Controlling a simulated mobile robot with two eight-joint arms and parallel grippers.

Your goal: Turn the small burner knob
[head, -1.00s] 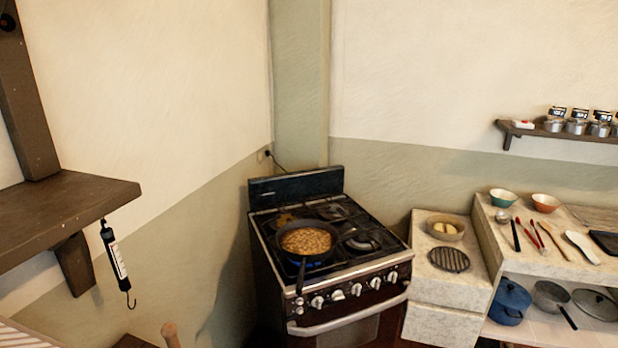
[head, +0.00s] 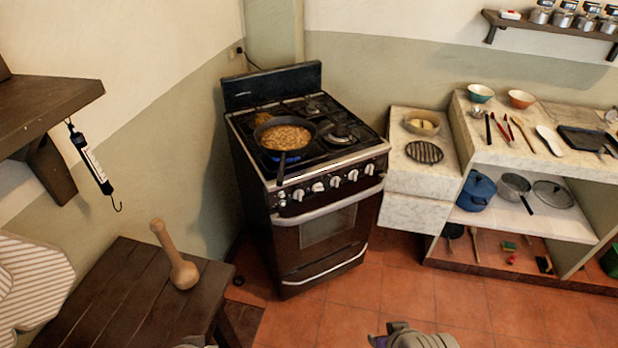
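The stove (head: 310,180) stands in the corner, with a row of several white knobs along its front panel. The row includes a knob at the left (head: 298,195) and one at the right (head: 369,169); I cannot tell from size which is the small one. A black pan (head: 283,136) with brown food sits on the front left burner over a blue flame, its handle pointing forward over the panel's left end. No gripper fingertips are visible.
A dark wooden table (head: 100,290) with a wooden pestle (head: 175,255) stands at the front left. A stone counter (head: 418,175) adjoins the stove's right side. Open tiled floor (head: 350,290) lies before the stove. A hanging scale (head: 92,160) is at the left.

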